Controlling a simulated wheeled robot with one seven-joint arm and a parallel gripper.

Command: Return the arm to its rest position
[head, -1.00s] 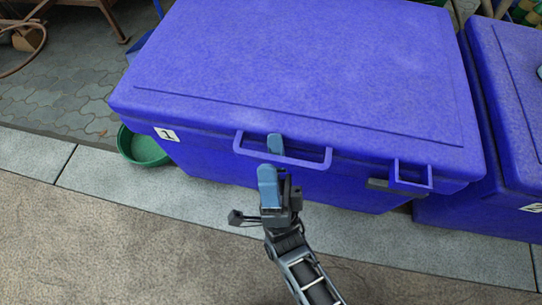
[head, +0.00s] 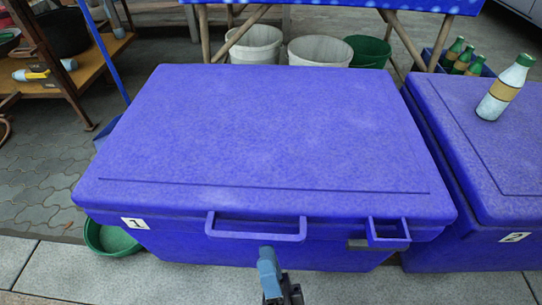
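My gripper (head: 268,262) shows at the bottom middle of the head view, in front of the blue cooler box labelled 1 (head: 262,130). Its blue fingertip part lies just below the box's front handle (head: 256,236) in the picture. I cannot tell whether the fingers are apart or together. Nothing is visibly held. The rest of my arm is below the picture's edge. The box's lid is down.
A second blue box labelled 2 (head: 480,140) stands close on the right, with a bottle (head: 505,88) on top. A green basin (head: 108,238) sits at the left front corner. Buckets (head: 320,50) stand behind. Paving in front is clear.

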